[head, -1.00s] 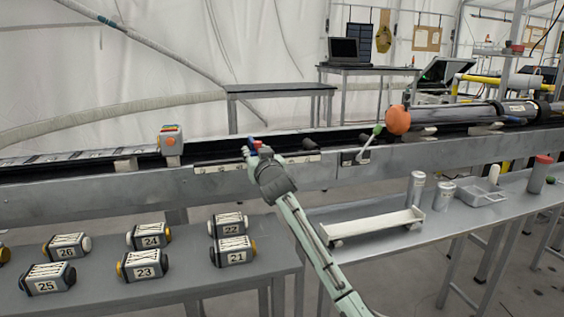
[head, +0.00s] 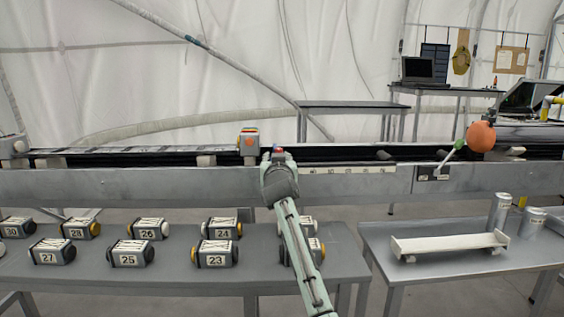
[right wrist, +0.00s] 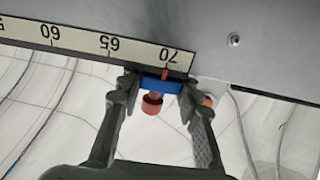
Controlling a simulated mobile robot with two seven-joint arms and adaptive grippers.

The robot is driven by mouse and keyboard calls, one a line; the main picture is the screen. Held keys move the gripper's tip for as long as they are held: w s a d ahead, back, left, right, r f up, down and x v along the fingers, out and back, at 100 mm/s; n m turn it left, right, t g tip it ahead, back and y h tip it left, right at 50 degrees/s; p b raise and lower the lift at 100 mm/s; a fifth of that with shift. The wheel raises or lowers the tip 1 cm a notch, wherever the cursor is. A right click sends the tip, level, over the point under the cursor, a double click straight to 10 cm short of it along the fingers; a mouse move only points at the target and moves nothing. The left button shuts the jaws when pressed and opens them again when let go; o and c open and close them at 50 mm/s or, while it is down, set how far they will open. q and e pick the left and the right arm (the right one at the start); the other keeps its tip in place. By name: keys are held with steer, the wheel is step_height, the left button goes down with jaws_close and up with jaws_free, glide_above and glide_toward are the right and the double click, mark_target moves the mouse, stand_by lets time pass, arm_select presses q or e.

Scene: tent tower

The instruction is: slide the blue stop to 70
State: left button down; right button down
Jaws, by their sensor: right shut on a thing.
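The blue stop (right wrist: 160,86) with its red knob (right wrist: 152,104) sits at the edge of the number scale (right wrist: 90,42) in the right wrist view. Its red pointer is close to the 70 mark; the exact alignment is hard to tell. My right gripper (right wrist: 158,92) has a finger on each side of the stop and is shut on it. In the head view my right gripper (head: 277,158) is at the rail front, by the left end of the visible scale, and mostly hides the stop. My left gripper is not in view.
A grey box with an orange button (head: 249,142) stands on the rail (head: 130,183) just left of my gripper. Numbered canisters lie on the table (head: 180,272) below.

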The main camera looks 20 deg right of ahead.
steer(key=shift+a, duration=0.25)
steer(key=c, duration=1)
jaws_free()
steer(key=shift+w+a, duration=0.1)
steer(key=shift+a, duration=0.05)
steer(key=shift+c, duration=0.2)
steer(key=shift+s, duration=0.2)
steer(key=v, duration=1.1)
steer(key=shift+s, duration=0.35)
steer(key=shift+f, duration=0.1)
